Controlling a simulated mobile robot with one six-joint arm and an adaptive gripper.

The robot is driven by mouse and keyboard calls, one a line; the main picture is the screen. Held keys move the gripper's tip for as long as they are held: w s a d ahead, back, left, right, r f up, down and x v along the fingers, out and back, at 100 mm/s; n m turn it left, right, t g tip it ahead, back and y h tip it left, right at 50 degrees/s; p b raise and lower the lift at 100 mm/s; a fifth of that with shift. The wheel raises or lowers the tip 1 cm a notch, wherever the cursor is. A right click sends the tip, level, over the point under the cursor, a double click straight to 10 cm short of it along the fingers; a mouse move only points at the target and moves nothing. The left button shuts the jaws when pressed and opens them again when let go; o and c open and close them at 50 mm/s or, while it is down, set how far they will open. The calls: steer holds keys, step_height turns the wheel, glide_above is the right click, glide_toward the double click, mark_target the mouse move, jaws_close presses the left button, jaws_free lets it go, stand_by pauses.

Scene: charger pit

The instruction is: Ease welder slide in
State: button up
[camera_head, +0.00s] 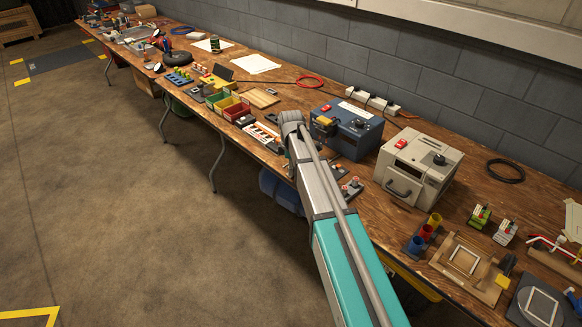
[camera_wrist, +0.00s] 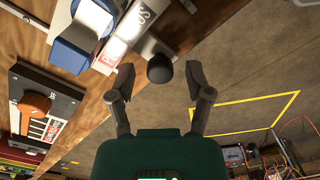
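In the wrist view, my gripper (camera_wrist: 160,73) is open. Its two dark fingers stand apart, one on each side of a round black knob (camera_wrist: 160,68), with a visible gap on both sides. The knob sits at the end of a pale bar (camera_wrist: 147,50) beside a white block with red lettering (camera_wrist: 122,35), at the bench edge. A blue and white part (camera_wrist: 82,35) lies left of it. I cannot tell how far the bar is drawn out. In the head view my arm hides the gripper; a blue box with a yellow part (camera_head: 347,130), possibly the welder, stands beyond it.
In the wrist view, a dark unit with an orange knob (camera_wrist: 36,104) is at left. In the head view, a beige box with a handle (camera_head: 418,165) stands right of the blue box. Coloured bins (camera_head: 228,103) lie left of my arm. The floor (camera_head: 130,200) before the bench is clear.

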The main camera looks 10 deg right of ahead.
jaws_close()
steer(key=shift+w+d, duration=1.05)
steer(key=shift+d, duration=0.4)
steer(key=shift+w+d, duration=1.1)
steer(key=shift+d, duration=0.4)
steer(key=shift+w+d, duration=1.05)
steer(key=shift+d, duration=0.4)
steer(key=shift+o, duration=0.7)
jaws_free()
steer(key=shift+w, duration=0.1)
steer(key=shift+o, duration=0.2)
steer(key=shift+s+a, duration=0.1)
steer(key=shift+s, duration=0.1)
